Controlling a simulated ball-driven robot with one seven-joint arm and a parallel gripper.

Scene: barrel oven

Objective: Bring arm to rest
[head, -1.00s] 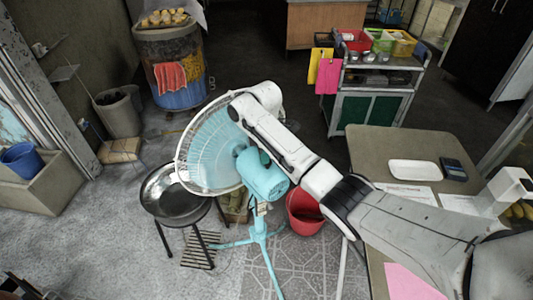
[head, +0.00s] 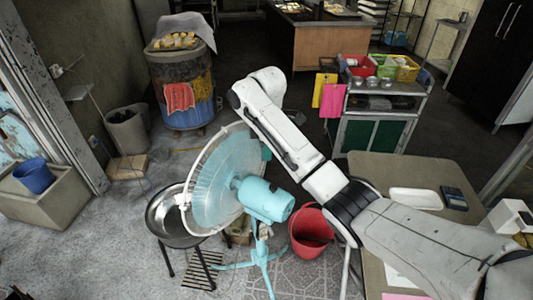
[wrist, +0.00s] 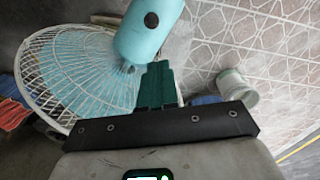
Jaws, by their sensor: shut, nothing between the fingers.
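My arm reaches from the lower right of the head view up to its bent white end above the turquoise pedestal fan (head: 265,200). My gripper shows in the wrist view as dark green fingers (wrist: 157,72), pressed together with nothing between them. In that view the fingers point at the fan's turquoise motor housing (wrist: 150,28), with the white wire cage (wrist: 75,70) to the left. I cannot tell whether they touch the fan. In the head view the gripper is mostly hidden behind my arm.
A stool with a metal bowl (head: 165,212) stands left of the fan, and a red bucket (head: 310,232) right of it. A table (head: 365,172) lies under my arm at right. A trolley (head: 372,133) and the barrel oven (head: 182,90) stand behind. Open floor lies at lower left.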

